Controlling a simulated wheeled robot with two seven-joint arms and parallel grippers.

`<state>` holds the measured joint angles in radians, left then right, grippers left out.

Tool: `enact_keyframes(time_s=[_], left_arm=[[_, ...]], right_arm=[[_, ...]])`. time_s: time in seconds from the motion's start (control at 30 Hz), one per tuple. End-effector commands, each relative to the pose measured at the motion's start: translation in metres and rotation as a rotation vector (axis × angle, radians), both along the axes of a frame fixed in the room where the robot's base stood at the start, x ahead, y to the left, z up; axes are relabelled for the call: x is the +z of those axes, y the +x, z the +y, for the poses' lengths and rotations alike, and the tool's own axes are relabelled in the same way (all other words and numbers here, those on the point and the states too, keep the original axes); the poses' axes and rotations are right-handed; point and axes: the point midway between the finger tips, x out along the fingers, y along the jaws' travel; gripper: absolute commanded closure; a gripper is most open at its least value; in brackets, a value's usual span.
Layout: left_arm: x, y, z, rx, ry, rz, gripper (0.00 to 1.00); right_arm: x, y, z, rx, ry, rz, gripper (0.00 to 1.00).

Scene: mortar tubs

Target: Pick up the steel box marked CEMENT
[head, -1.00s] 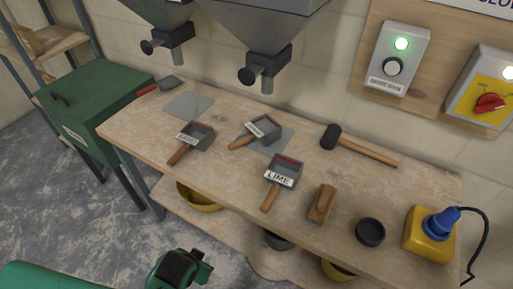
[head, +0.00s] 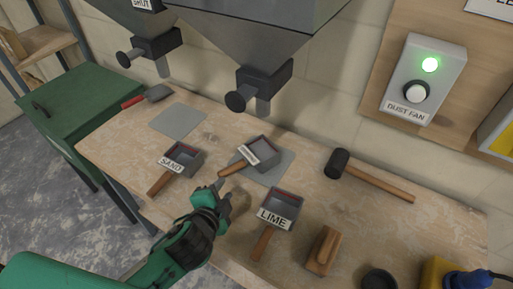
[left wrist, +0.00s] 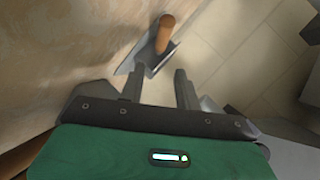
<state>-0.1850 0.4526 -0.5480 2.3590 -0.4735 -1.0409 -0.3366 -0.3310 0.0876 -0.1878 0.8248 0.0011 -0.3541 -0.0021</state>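Three steel boxes with wooden handles lie on the bench. The middle one (head: 262,150) has a white label too small to read; the others are marked SAND (head: 185,158) and LIME (head: 283,208). No label reads clearly as CEMENT. My left gripper (head: 220,184) is over the bench, just below the middle box's handle in the head view, between the SAND and LIME boxes. In the left wrist view its two fingers (left wrist: 158,85) are apart and nothing is held. A wooden handle with grey metal (left wrist: 165,35) lies beyond the fingertips; I cannot tell whose it is. My right gripper is out of view.
A mallet (head: 370,178) lies right of the middle box. A wooden float (head: 323,250) and a dark tub (head: 378,280) are at the front right. A red-handled tool (head: 148,96) lies far left. Hopper outlets (head: 257,88) hang over the back of the bench.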

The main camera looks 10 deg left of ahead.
Motion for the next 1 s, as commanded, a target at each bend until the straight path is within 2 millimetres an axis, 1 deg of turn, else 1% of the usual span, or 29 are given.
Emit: enact_keyframes(time_s=[0.13, 0.3, 0.4, 0.5, 0.67, 1.0], left_arm=[[-0.004, 0.016, -0.002, -0.008, 0.01, -0.01, 0.67], [-0.018, 0.048, -0.003, -0.007, 0.011, -0.009, 0.67], [-0.025, 0.064, -0.004, -0.006, 0.009, -0.008, 0.67], [-0.03, 0.074, -0.005, -0.007, 0.007, -0.007, 0.67], [-0.034, 0.082, -0.005, -0.006, 0.007, -0.006, 0.67], [-0.05, 0.121, -0.008, -0.007, 0.006, -0.006, 0.67]], right_arm=[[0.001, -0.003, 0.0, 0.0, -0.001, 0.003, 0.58], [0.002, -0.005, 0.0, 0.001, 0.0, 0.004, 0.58], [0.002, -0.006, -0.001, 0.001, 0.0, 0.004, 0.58], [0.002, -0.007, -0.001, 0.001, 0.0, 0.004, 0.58], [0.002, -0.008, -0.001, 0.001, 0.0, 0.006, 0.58], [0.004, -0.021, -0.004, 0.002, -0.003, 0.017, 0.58]])
